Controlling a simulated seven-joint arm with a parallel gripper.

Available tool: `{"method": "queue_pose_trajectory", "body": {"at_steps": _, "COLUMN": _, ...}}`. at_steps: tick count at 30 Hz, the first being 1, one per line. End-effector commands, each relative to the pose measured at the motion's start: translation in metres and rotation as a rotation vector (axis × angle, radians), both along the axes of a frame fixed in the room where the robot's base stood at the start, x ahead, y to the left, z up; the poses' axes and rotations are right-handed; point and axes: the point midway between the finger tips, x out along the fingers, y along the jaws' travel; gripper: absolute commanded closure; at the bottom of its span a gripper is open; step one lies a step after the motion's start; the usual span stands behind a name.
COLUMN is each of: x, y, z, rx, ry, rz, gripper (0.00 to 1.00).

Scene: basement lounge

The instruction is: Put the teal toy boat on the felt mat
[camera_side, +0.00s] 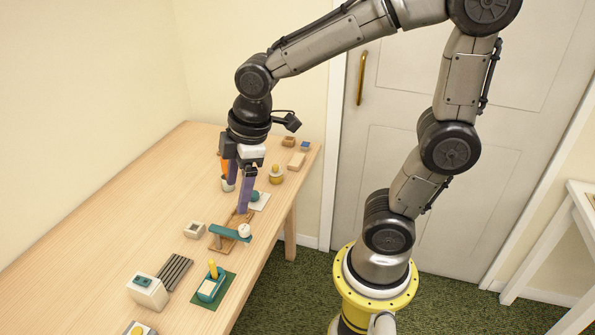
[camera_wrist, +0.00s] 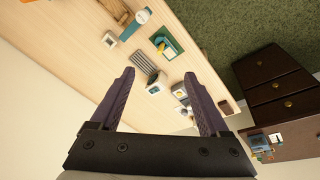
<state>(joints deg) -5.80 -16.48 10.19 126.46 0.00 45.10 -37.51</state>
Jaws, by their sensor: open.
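The teal toy boat (camera_side: 207,292), with a light deck and a yellow funnel, sits upright on the green felt mat (camera_side: 226,287) near the table's front edge in the side view. The wrist view also shows the boat (camera_wrist: 162,42) on the mat (camera_wrist: 178,46), beyond my fingers. My gripper (camera_side: 237,198) is open, with its purple fingers pointing down farther back along the table, apart from the boat. In the wrist view, nothing is held between the fingertips (camera_wrist: 159,75).
A teal bar with a white knob (camera_side: 244,230) stands on a wooden board between my gripper and the boat. A small pale box (camera_side: 194,229), a grey slatted rack (camera_side: 174,271) and a white box (camera_side: 148,291) stand nearby. The table's left side is clear.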

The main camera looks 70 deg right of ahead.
Motion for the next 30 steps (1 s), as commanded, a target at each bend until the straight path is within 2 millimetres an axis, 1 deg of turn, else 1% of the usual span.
{"method": "queue_pose_trajectory", "body": {"at_steps": 1, "x": -0.018, "y": -0.007, "z": 0.015, "rx": 0.029, "ry": -0.043, "rz": -0.104, "gripper": 0.21}}
{"method": "queue_pose_trajectory", "body": {"at_steps": 3, "x": -0.041, "y": -0.013, "z": 0.027, "rx": 0.074, "ry": -0.087, "rz": -0.252, "gripper": 0.21}}
{"method": "queue_pose_trajectory", "body": {"at_steps": 6, "x": -0.07, "y": -0.021, "z": 0.037, "rx": 0.139, "ry": -0.141, "rz": -0.436, "gripper": 0.21}}
{"method": "queue_pose_trajectory", "body": {"at_steps": 9, "x": -0.092, "y": -0.025, "z": 0.042, "rx": 0.195, "ry": -0.182, "rz": -0.576, "gripper": 0.21}}
{"method": "queue_pose_trajectory", "body": {"at_steps": 12, "x": -0.106, "y": -0.027, "z": 0.042, "rx": 0.232, "ry": -0.205, "rz": -0.664, "gripper": 0.21}}
{"method": "queue_pose_trajectory", "body": {"at_steps": 17, "x": -0.113, "y": -0.028, "z": 0.042, "rx": 0.254, "ry": -0.215, "rz": -0.715, "gripper": 0.21}}
{"method": "queue_pose_trajectory", "body": {"at_steps": 30, "x": -0.112, "y": -0.028, "z": 0.042, "rx": 0.253, "ry": -0.215, "rz": -0.713, "gripper": 0.21}}
